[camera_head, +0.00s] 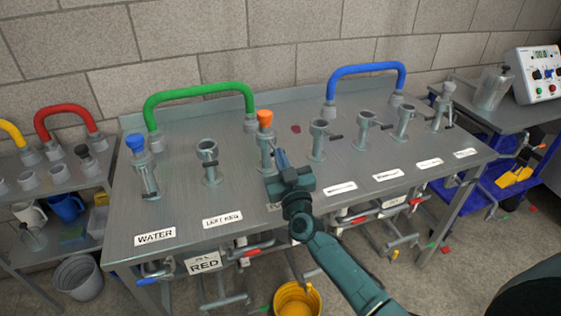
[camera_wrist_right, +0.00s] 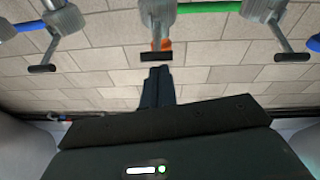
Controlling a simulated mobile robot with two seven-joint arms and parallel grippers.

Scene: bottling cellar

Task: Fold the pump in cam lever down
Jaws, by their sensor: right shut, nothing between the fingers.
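My right gripper (camera_head: 280,158) is shut and empty, its fingertips close to the orange-capped port (camera_head: 265,148) in the head view. The label below this port is mostly hidden behind my gripper, so I cannot read it as pump in. In the wrist view the closed fingers (camera_wrist_right: 158,84) point at a cam lever with a black grip (camera_wrist_right: 170,56), which lies across the grey port (camera_wrist_right: 156,14) with an orange part behind it. A small gap shows between the fingertips and the grip. My left gripper is not in view.
Other ports with levers stand in the row: the blue-capped one (camera_head: 144,167), the left keg one (camera_head: 208,160) and several to the right. A green hose (camera_head: 195,92) and a blue hose (camera_head: 365,69) arch behind. A yellow bucket (camera_head: 297,300) stands below the steel table (camera_head: 180,205).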

